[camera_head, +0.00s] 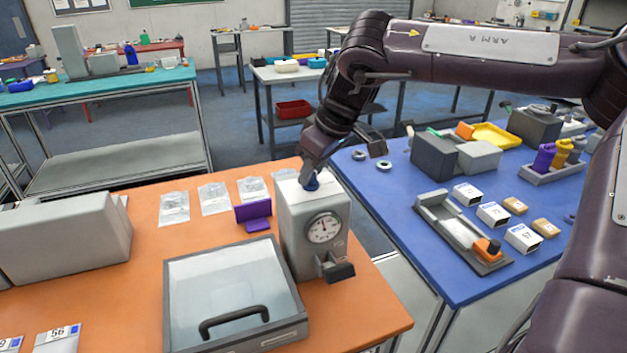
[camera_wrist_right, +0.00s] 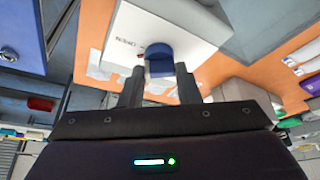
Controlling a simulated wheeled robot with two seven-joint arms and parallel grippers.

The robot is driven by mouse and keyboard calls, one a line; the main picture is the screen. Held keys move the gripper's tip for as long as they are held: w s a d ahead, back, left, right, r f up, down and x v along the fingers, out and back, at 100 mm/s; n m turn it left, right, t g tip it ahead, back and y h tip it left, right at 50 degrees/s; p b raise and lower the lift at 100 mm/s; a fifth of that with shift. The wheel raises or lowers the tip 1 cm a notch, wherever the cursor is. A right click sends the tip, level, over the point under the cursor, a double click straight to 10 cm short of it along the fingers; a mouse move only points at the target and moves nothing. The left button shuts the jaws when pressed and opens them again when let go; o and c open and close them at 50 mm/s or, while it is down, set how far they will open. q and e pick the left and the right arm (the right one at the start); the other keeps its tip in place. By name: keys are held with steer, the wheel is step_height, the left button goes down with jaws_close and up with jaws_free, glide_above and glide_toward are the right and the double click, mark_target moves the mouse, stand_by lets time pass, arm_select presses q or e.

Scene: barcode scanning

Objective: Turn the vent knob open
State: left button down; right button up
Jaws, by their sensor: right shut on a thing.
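The vent knob (camera_head: 311,183) is a small blue knob on top of a grey box-shaped unit (camera_head: 297,235) with a round dial gauge (camera_head: 325,227) on its front. The unit stands near the right edge of the orange table. My right gripper (camera_head: 308,176) reaches down onto the knob from above. In the right wrist view, the two dark fingers (camera_wrist_right: 158,88) are shut on the blue knob (camera_wrist_right: 159,58), one on each side. The word OPEN shows on the white top (camera_wrist_right: 165,22) beside the knob. My left gripper is not in view.
A clear-lidded box (camera_head: 225,278) with a black handle stands in front of the unit on the orange table (camera_head: 150,300). A purple holder (camera_head: 253,214) and several flat packets (camera_head: 214,197) lie behind. The blue table (camera_head: 400,200) with boxes is to the right.

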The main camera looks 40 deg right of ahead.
steer(key=m+b, duration=0.1)
steer(key=m, duration=0.1)
steer(key=m+h+b, duration=0.1)
steer(key=m+b, duration=0.1)
steer(key=shift+a+f+h+b, duration=0.1)
steer(key=shift+h+b, duration=0.2)
steer(key=shift+a+m+h+b, duration=0.1)
steer(key=shift+m+h+b, duration=0.5)
steer(key=shift+m+b, duration=0.65)
steer(key=shift+r+m, duration=0.2)
steer(key=shift+m, duration=0.15)
steer(key=o, duration=1)
steer(key=shift+c, duration=0.2)
steer(key=v, duration=0.7)
steer(key=shift+s+r, duration=0.2)
steer(key=shift+r, duration=0.1)
